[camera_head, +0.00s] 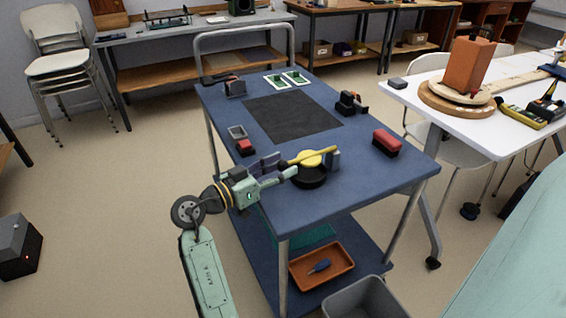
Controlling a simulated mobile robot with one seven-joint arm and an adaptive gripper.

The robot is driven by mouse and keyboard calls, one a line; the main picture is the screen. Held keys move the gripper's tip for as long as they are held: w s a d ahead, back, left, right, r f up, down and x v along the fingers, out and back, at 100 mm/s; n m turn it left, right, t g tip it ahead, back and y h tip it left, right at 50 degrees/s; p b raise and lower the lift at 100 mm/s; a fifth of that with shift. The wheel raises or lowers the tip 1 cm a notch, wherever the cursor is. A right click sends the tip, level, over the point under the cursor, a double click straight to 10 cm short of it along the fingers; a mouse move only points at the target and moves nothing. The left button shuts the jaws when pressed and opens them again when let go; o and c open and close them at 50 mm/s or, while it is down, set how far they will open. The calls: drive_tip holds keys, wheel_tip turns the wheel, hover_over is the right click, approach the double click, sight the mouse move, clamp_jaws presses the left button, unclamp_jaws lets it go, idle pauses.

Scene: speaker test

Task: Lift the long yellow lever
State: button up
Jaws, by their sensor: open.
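The long yellow lever (325,151) lies nearly flat across the near part of the blue trolley top.
The blue trolley (369,171) also carries a red-topped block (386,141), a black device (350,103), a dark mat (292,117) and a grey box with a red part (241,140). A white table (480,132) stands to the right. An orange tray (321,266) is below.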

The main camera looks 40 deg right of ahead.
drive_tip(key=shift+d, duration=0.6)
clamp_jaws()
idle(0.6)
